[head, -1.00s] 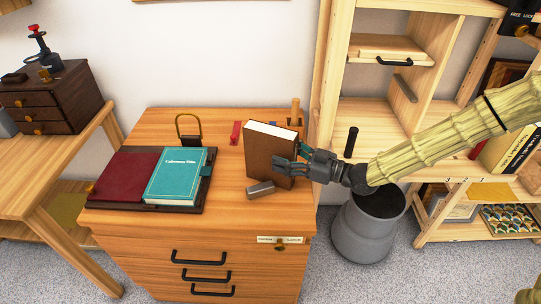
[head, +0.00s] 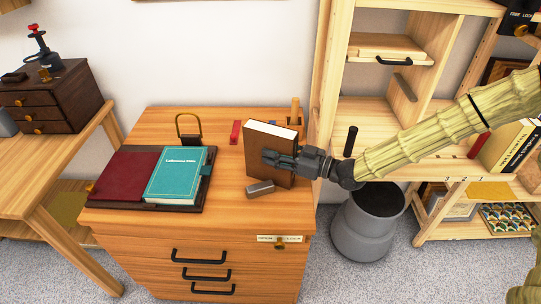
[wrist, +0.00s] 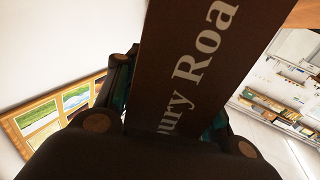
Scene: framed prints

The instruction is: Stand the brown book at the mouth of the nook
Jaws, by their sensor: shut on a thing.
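The brown book (head: 258,150) stands upright on the right part of the wooden drawer cabinet's top, its white page edge facing up. My gripper (head: 272,158) reaches it from the right and is shut on it, with one finger across its front cover. The other finger is hidden behind the book. In the wrist view the brown book (wrist: 190,60) fills the middle between the fingers, with pale lettering on its cover. I cannot tell for certain which space is the nook; an open shelf compartment (head: 375,95) shows in the wooden rack on the right.
A grey block (head: 260,189) lies just in front of the book. A red item (head: 235,132) and a wooden peg (head: 295,112) are behind it. A teal book (head: 176,176) lies on a dark folder at left. A grey bin (head: 368,228) stands below my arm.

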